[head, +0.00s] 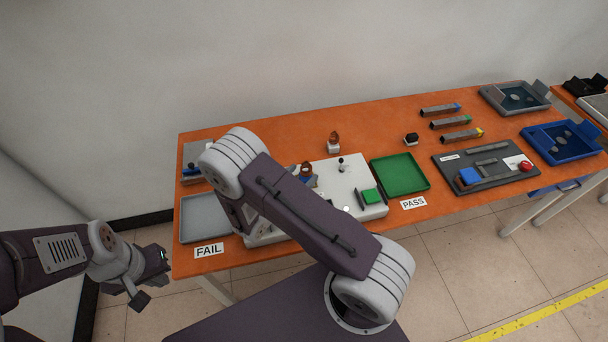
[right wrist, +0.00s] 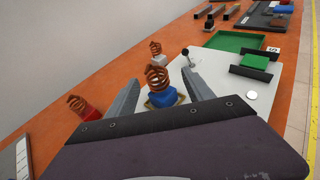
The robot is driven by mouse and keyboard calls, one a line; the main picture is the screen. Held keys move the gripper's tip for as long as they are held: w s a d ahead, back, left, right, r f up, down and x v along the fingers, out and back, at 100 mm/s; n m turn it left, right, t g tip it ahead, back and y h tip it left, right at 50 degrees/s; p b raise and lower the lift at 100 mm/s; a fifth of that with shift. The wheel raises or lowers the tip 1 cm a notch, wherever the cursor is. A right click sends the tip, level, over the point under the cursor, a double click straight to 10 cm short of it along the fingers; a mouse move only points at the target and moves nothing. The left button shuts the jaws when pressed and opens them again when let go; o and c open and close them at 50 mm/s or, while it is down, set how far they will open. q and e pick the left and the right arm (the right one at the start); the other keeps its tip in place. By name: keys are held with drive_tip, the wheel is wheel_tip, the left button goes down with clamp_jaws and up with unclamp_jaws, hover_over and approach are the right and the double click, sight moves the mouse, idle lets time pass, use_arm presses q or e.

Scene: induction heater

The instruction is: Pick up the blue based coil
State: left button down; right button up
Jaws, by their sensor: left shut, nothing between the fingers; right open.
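The blue based coil, a copper coil on a blue block (right wrist: 163,97), stands upright in the right wrist view on a yellow-edged spot of the white device (right wrist: 212,73). My right gripper (right wrist: 160,80) is open, with one finger on each side of the coil; I cannot tell whether they touch it. In the head view the coil's copper top (head: 305,168) shows just past my right arm, which hides most of its base and the right gripper. My left gripper (head: 148,280) is shut and empty, off the table at the lower left.
A red based coil (right wrist: 84,107) stands left of the device and a white based coil (head: 333,145) behind it. A green tray (head: 424,184) by the PASS label lies right, a grey tray (head: 190,232) by the FAIL label left. A small lever (head: 341,167) rises from the device.

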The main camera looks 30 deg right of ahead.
sight(310, 164)
drive_tip(key=shift+w+d+f, duration=0.25)
drive_tip(key=shift+w, duration=0.25)
drive_tip(key=shift+w+d+f, duration=0.2)
drive_tip(key=shift+w+d, duration=0.05)
drive_tip(key=shift+w, duration=0.25)
drive_tip(key=shift+d, duration=0.2)
drive_tip(key=d, duration=0.1)
drive_tip(key=d+p, duration=0.1)
drive_tip(key=shift+w+d, duration=0.3)
drive_tip(key=shift+w+d+f, duration=0.55)
drive_tip(key=shift+w+d, duration=0.2)
drive_tip(key=shift+d, duration=0.05)
drive_tip(key=shift+w+f, duration=0.15)
drive_tip(key=shift+w, duration=0.05)
drive_tip(key=shift+s, duration=0.15)
drive_tip(key=c, duration=0.7)
use_arm(q)
drive_tip(key=shift+w+r, duration=0.35)
drive_tip(key=shift+r, duration=0.45)
use_arm(e)
clamp_jaws()
drive_tip(key=shift+r, duration=0.2)
